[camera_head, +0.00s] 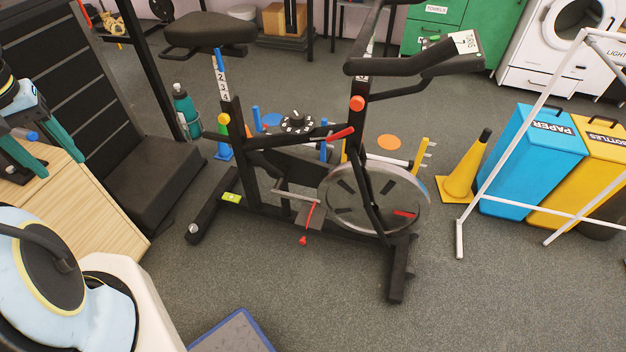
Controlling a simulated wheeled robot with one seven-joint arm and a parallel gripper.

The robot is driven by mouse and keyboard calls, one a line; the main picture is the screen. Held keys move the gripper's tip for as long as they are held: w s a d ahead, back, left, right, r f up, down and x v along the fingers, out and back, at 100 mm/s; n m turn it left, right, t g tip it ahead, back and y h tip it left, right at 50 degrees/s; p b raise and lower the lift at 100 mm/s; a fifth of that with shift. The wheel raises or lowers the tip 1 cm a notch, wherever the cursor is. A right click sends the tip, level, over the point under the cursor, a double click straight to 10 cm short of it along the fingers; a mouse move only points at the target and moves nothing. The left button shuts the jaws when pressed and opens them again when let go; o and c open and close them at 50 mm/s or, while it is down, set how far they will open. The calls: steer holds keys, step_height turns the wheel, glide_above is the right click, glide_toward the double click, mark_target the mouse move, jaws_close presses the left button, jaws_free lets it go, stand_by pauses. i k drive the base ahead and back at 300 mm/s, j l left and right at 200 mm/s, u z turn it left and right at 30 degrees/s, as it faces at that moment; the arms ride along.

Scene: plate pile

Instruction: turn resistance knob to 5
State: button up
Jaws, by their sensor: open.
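An exercise bike stands in the middle of the floor. A black round dial with white marks (295,123), likely the resistance knob, sits on its frame between the seat post and the handlebar post. Its numbers and pointer are too small to read. A red-orange round knob (357,103) is on the handlebar post, and a red lever (338,134) is just right of the dial. My gripper (58,160), with teal fingers, is at the far left, open and empty. It is well apart from the bike.
A wooden box (85,205) is below my gripper. A blue-edged mat (232,333) lies in front. A yellow cone (467,172), white frame (500,165) and blue bin (530,165) are right.

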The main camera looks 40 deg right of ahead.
mark_target(297, 119)
steer(key=l+u, duration=0.1)
steer(key=l, duration=1.35)
steer(key=i, duration=0.1)
